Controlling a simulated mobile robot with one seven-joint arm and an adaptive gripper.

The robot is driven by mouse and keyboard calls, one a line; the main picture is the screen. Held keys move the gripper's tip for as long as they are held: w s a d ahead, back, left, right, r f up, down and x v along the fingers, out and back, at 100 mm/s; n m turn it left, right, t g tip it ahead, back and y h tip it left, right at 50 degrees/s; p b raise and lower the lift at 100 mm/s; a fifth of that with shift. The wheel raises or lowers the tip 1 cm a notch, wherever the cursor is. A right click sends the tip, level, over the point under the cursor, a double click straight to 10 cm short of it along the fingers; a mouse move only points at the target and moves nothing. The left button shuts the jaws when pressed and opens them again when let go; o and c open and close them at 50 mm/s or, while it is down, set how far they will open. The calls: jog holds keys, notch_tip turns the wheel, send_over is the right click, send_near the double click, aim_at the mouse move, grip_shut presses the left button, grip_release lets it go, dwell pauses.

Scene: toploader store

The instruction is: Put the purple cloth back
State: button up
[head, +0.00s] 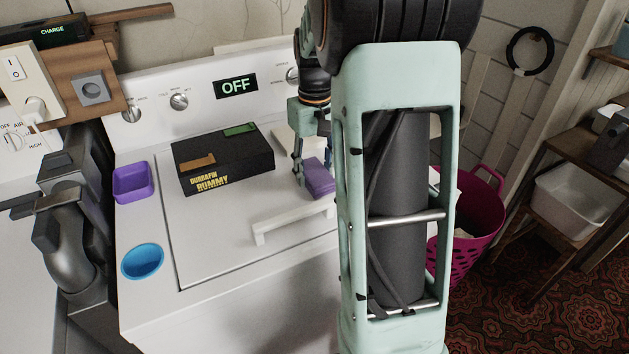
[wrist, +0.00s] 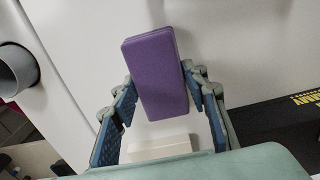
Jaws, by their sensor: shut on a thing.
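The purple cloth (head: 319,178) is a folded, block-shaped piece over the right part of the white washer top. In the wrist view the cloth (wrist: 156,62) sits between the two fingers of my gripper (wrist: 160,85), which is shut on it. In the head view my gripper (head: 306,172) is at the left end of the cloth, and my arm hides part of the area to the right. I cannot tell whether the cloth touches the surface below.
A black box (head: 226,164) lies on the washer lid. A purple tub (head: 133,182) and a blue bowl (head: 142,261) stand to its left. A white lid handle (head: 290,222) is in front of the cloth. A magenta basket (head: 474,222) stands at the right.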

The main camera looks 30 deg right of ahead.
jog(key=shift+f, duration=0.35)
jog(key=o, duration=1.6)
jog(key=shift+c, duration=0.2)
jog(key=shift+r, duration=0.1)
notch_tip(320, 180, up, 10)
jog(key=p, duration=0.8)
notch_tip(320, 180, up, 12)
jog(key=p, duration=1)
